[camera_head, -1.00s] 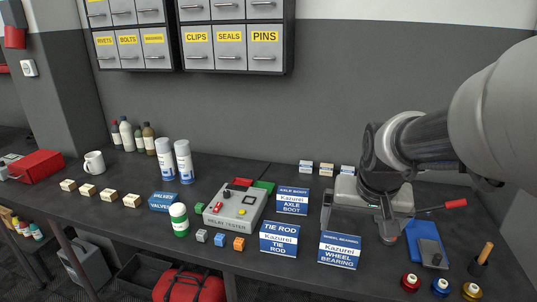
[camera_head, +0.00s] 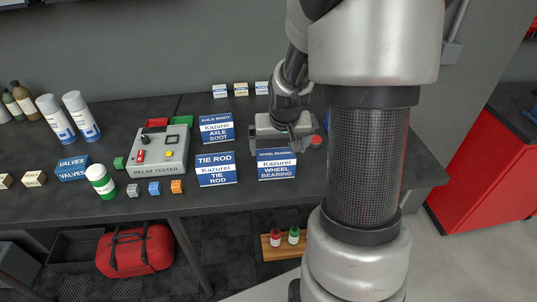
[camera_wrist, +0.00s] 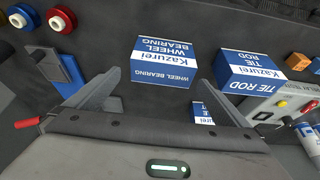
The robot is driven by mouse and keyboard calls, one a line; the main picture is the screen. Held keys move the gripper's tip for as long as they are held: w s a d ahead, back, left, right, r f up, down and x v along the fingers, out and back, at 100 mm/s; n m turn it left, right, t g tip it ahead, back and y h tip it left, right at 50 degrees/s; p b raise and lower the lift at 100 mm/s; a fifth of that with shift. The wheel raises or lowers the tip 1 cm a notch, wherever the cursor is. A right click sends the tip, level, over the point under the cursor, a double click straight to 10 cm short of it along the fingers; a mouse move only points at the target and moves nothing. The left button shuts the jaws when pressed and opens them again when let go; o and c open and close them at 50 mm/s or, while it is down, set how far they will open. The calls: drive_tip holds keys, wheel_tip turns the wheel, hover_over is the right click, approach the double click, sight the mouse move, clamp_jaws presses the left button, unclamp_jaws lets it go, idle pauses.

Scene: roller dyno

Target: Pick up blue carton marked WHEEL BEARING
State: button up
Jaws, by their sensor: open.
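The blue and white carton marked WHEEL BEARING (camera_head: 277,165) stands upright near the front edge of the bench in the head view. In the wrist view the WHEEL BEARING carton (camera_wrist: 163,60) lies ahead of the fingertips, roughly centred between them. My gripper (camera_wrist: 168,88) is open and empty, with a finger on each side of the view. In the head view my gripper (camera_head: 286,140) is just behind and above the carton, and my arm covers the bench to its right.
The TIE ROD carton (camera_head: 216,170) stands close to the left, with the AXLE BOOT carton (camera_head: 217,128) behind it. The relay tester (camera_head: 160,150) is farther left. In the wrist view a blue clipboard (camera_wrist: 68,82) and red and blue round items (camera_wrist: 60,20) lie left.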

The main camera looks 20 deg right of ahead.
sight(276, 154)
drive_tip(key=shift+x, duration=2.9)
drive_tip(key=shift+w+a, duration=0.1)
drive_tip(key=shift+a, duration=0.1)
drive_tip(key=c, duration=1)
drive_tip(key=shift+r, duration=0.15)
drive_tip(key=shift+c, duration=0.4)
